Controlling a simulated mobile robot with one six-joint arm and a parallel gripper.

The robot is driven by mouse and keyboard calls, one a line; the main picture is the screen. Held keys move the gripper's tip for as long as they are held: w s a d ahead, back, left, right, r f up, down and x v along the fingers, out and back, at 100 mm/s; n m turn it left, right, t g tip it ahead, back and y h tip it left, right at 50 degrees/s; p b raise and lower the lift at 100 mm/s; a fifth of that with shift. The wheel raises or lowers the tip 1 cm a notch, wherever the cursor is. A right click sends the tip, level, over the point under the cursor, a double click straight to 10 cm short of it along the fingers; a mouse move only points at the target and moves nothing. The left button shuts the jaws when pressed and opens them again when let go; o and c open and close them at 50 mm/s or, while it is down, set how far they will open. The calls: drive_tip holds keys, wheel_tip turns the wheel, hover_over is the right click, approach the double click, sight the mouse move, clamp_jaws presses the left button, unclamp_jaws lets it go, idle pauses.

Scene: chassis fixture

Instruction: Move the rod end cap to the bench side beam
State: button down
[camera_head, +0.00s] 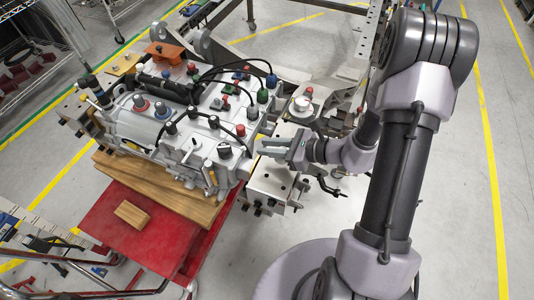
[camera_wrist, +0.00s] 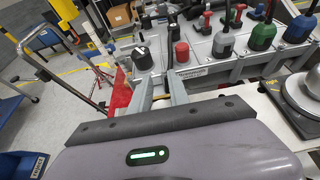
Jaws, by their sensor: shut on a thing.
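My gripper (camera_head: 264,147) is at the right side of the grey chassis housing (camera_head: 196,148), level with its upper edge. In the wrist view its two fingers (camera_wrist: 156,76) point at the housing, with a narrow gap between them. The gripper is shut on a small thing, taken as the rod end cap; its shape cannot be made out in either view. A pale metal beam (camera_head: 270,187), which may be the bench side beam, lies just below the gripper along the right side of the housing.
Black, red, blue and green caps stand on the housing, with a black cap (camera_wrist: 142,58) and a red cap (camera_wrist: 182,52) close beyond my fingers. A round metal fitting (camera_head: 300,105) stands behind the gripper. A red table (camera_head: 125,235) holds a wooden block (camera_head: 131,214).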

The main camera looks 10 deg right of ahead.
sight(266, 160)
drive_tip(key=f, duration=0.1)
drive_tip(key=f+b, duration=0.1)
drive_tip(key=f, duration=0.2)
drive_tip(key=shift+w+a+b, duration=0.25)
drive_tip(key=shift+a+b, duration=0.05)
drive_tip(key=shift+b, duration=0.1)
drive_tip(key=shift+r, duration=0.2)
drive_tip(key=shift+f, duration=0.1)
drive_tip(key=c, duration=1.7)
unclamp_jaws()
drive_tip(key=shift+f, duration=0.1)
drive_tip(key=o, duration=0.5)
drive_tip(key=shift+c, duration=0.2)
